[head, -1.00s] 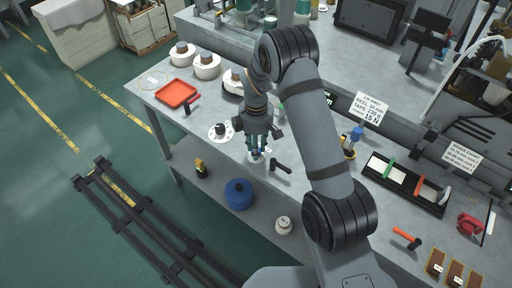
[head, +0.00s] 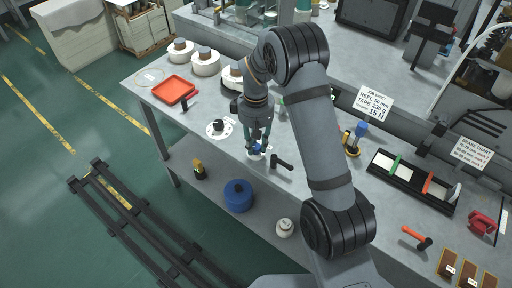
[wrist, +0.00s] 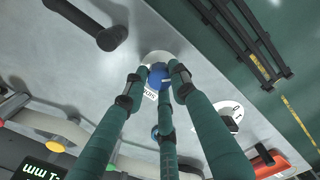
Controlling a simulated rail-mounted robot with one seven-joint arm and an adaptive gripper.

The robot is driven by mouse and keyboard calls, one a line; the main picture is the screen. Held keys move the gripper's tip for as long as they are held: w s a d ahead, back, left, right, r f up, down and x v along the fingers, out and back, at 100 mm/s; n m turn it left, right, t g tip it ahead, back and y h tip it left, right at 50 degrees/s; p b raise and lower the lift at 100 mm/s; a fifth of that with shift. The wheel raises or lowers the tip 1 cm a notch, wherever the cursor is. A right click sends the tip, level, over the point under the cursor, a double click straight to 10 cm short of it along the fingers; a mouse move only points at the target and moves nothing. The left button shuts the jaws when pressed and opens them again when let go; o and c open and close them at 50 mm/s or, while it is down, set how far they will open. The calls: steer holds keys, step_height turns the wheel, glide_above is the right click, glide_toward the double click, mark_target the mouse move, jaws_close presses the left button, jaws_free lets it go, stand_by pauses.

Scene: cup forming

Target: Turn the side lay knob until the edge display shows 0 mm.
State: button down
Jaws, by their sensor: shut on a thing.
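The side lay knob is a blue knob (wrist: 158,74) on a pale round base (head: 255,156) near the bench's front edge. The knob also shows small in the head view (head: 257,149). My three-fingered teal gripper (wrist: 158,82) comes down from above and is shut around it. Fingers cover part of it, and a white label beside it is partly hidden. A dark display (wrist: 42,168) with green characters shows at the lower left of the wrist view, upside down and cut off; "mm" reads, but the full number does not.
A black handle (head: 281,162) lies just right of the knob. A white dial plate (head: 218,130) with a black knob sits to its left. A red tray (head: 174,91) and white rolls (head: 205,63) stand farther left. A hammer (head: 417,238) lies on the right.

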mark_target(256, 146)
steer(key=m+b, duration=0.3)
steer(key=m, duration=0.3)
steer(key=shift+f+m+b, duration=0.15)
steer(key=shift+m+b, duration=0.15)
steer(key=shift+b, duration=0.05)
steer(key=m+b, duration=0.2)
steer(key=m, duration=0.2)
steer(key=shift+w+m, duration=0.1)
steer(key=shift+m, duration=0.2)
steer(key=shift+r, duration=0.2)
steer(key=c, duration=1.4)
jaws_free()
step_height(256, 146, up, 12)
steer(key=shift+f, duration=0.1)
